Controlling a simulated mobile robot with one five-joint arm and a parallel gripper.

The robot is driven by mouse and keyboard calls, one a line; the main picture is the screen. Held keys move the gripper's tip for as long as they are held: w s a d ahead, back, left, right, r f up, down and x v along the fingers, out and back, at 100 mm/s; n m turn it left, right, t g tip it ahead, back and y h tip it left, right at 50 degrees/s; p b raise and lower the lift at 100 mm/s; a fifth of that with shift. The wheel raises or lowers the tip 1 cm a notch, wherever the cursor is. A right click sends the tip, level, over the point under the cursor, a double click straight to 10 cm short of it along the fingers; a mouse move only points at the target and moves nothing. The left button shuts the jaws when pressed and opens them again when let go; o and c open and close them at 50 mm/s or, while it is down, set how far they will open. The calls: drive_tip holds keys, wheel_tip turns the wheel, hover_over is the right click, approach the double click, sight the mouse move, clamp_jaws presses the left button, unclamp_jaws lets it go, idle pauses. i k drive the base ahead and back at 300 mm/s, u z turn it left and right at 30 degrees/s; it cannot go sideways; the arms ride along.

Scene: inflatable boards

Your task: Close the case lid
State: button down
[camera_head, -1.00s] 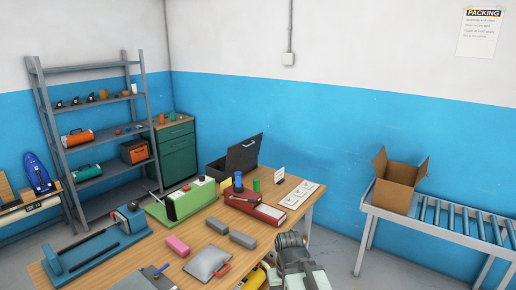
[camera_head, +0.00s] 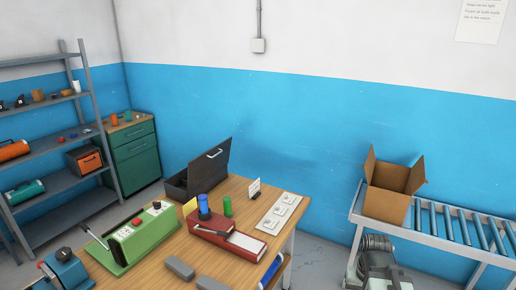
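The case (camera_head: 176,187) is a dark box at the back left corner of the wooden table. Its lid (camera_head: 211,165) stands raised and tilted back, with a light handle on its inner face. My gripper (camera_head: 376,244) seems to be the dark ribbed end of the grey-green part low at the right of the picture. It is well to the right of the case, apart from it and from the table. Its fingers cannot be made out, and nothing is clearly held.
A green machine (camera_head: 135,238), a red binder (camera_head: 232,239), blue and green cylinders, a small sign (camera_head: 254,189) and a white plate strip (camera_head: 279,212) crowd the table near the case. A roller conveyor (camera_head: 435,222) with an open carton (camera_head: 390,195) stands right. Floor shows between.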

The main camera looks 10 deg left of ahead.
sight(202, 167)
drive_tip(key=z, duration=0.05)
drive_tip(key=i, duration=0.85)
drive_tip(key=u, duration=0.65)
drive_tip(key=i, duration=0.65)
drive_tip(key=u, duration=0.6)
drive_tip(key=k, duration=0.75)
drive_tip(key=u, duration=0.2)
drive_tip(key=i, duration=0.75)
drive_tip(key=z, duration=0.1)
